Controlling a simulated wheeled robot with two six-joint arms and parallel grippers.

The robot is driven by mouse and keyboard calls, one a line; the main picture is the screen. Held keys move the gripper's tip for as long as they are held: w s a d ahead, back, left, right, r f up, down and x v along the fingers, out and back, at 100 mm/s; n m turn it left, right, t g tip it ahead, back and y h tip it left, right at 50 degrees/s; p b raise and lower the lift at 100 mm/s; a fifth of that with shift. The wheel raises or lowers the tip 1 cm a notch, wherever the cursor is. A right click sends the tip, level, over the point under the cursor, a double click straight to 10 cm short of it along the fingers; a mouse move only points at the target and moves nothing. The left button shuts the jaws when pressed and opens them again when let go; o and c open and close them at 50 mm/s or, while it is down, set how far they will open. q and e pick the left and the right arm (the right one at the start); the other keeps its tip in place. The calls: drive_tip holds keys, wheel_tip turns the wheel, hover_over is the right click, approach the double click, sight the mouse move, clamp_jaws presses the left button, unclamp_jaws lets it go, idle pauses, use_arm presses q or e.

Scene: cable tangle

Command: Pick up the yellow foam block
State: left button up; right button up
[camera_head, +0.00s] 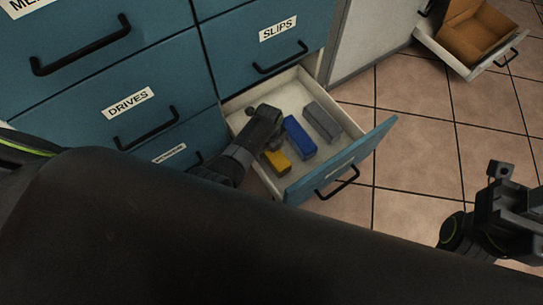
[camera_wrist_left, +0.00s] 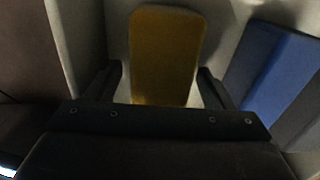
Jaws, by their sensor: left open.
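The yellow foam block (camera_head: 277,162) lies in the open drawer (camera_head: 341,161), toward its left side. My left gripper (camera_head: 268,142) reaches into the drawer from the left, over the block, and hides part of it. In the left wrist view the block (camera_wrist_left: 163,55) stands out between the two fingers of the open left gripper (camera_wrist_left: 160,85), with a gap on each side. My right gripper (camera_head: 500,185) is at the right edge of the head view, over the floor and away from the drawer. Whether its jaws are open is unclear.
A blue block (camera_head: 299,138) lies right of the yellow one, and a grey block (camera_head: 322,122) beyond it. The blue block also shows in the left wrist view (camera_wrist_left: 270,75). Closed blue drawers (camera_head: 140,100) stand at left. Another open drawer (camera_head: 447,47) holds a cardboard box (camera_head: 478,32).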

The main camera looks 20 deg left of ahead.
use_arm(q)
drive_tip(key=shift+f, duration=0.4)
drive_tip(key=shift+r, duration=0.1)
drive_tip(key=shift+c, duration=0.2)
drive_tip(key=c, duration=1)
drive_tip(key=shift+r, duration=0.1)
